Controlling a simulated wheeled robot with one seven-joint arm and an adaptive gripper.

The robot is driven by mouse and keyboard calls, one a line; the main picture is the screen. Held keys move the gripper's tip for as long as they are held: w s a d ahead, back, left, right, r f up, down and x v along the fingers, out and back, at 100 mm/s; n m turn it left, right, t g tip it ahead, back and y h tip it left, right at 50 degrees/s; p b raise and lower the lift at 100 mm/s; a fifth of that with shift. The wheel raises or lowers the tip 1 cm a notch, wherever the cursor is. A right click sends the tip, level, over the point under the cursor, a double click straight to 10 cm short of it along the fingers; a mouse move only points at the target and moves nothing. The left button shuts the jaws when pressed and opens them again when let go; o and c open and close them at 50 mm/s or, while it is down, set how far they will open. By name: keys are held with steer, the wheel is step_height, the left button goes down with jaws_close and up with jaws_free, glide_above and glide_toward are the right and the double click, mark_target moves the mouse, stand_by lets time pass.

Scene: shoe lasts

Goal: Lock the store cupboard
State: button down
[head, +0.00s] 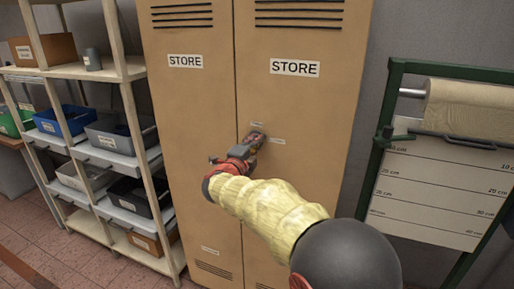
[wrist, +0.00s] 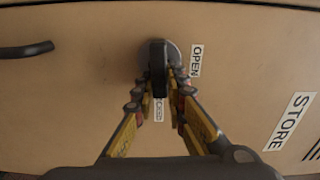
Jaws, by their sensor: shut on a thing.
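The store cupboard (head: 300,105) is tan, with two tall doors that stand flush and labels reading STORE. My gripper (head: 257,138) is at the right door, near the seam between the doors. In the wrist view my gripper (wrist: 159,88) is shut on a dark knob (wrist: 157,55) set on a round grey plate. A label reading OPEN (wrist: 195,61) is beside the plate, and a second small label (wrist: 159,110) shows between the fingers, partly hidden. In the head view my gripper and arm hide the knob.
A dark bar handle (wrist: 26,50) shows on the cupboard in the wrist view. A shelf rack (head: 128,120) with bins stands left of the cupboard. A green-framed paper roll stand (head: 392,90) stands to the right. Tiled floor shows at lower left.

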steer(key=shift+f+m, duration=0.2)
steer(key=shift+m, duration=0.2)
steer(key=c, duration=1.8)
jaws_free()
steer(key=shift+r, duration=0.1)
steer(key=v, duration=1.2)
